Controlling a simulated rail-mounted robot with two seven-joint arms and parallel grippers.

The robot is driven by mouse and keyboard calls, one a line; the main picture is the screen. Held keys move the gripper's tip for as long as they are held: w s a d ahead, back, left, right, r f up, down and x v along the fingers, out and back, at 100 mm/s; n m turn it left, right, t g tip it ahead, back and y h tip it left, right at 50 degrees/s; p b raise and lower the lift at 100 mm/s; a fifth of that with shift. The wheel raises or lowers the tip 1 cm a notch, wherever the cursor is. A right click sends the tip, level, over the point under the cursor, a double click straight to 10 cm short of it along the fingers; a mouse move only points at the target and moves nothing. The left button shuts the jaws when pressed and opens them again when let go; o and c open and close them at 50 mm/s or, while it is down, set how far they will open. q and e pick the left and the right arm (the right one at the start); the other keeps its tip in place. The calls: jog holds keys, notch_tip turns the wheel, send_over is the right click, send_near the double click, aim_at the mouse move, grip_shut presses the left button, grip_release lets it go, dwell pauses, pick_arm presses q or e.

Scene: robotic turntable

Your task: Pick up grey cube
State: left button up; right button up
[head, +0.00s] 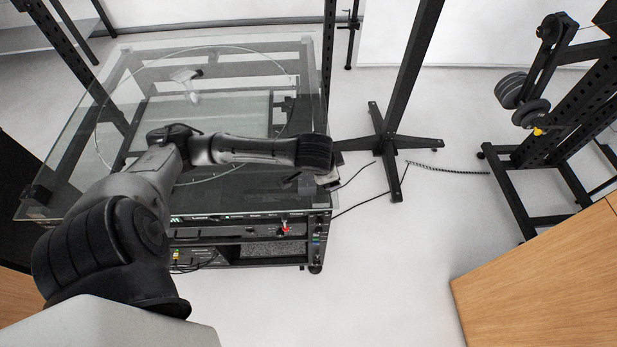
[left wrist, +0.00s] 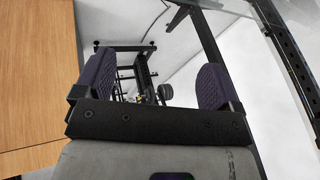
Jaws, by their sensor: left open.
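I cannot make out a grey cube in either view. A small pale grey object (head: 187,78) is on or above the glass turntable in the head view; its shape is too unclear to name. My left arm reaches in from the left across the front of the turntable. The left gripper is mostly hidden behind the wrist in the head view. In the left wrist view the left gripper (left wrist: 154,88) has its two dark purple finger pads wide apart, with nothing between them. My right gripper is in neither view.
The glass-topped turntable frame (head: 62,165) has a rack of electronics (head: 250,228) below its front edge. A black stand (head: 390,140) and a black wheeled frame (head: 530,150) stand to the right. A wooden surface (head: 545,275) fills the lower right. Cables lie on the floor.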

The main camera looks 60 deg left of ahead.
aim_at(307, 180)
pick_arm(q)
jog(key=s+a+r+n+g+h, duration=0.1)
jog(key=s+a+n+g, duration=0.15)
jog(key=a+n, duration=0.45)
jog(key=f+n, duration=0.3)
jog(key=d+f+n+g+h, duration=0.1)
jog(key=f+n, duration=0.1)
jog(key=f, duration=0.1)
jog(key=s+d+f+n+g+b, duration=0.1)
jog(key=f+n, duration=0.2)
jog(key=shift+f+n+h, duration=0.2)
jog(key=shift+n+h, duration=0.1)
jog(key=shift+h, duration=0.1)
jog(key=shift+a+f+b, duration=0.15)
jog(key=shift+f+b, duration=0.45)
jog(key=shift+f, duration=2.05)
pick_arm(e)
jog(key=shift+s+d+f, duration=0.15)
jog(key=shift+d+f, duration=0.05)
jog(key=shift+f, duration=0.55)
pick_arm(q)
jog(key=shift+c, duration=0.3)
jog(key=shift+r, duration=0.1)
jog(key=c, duration=1)
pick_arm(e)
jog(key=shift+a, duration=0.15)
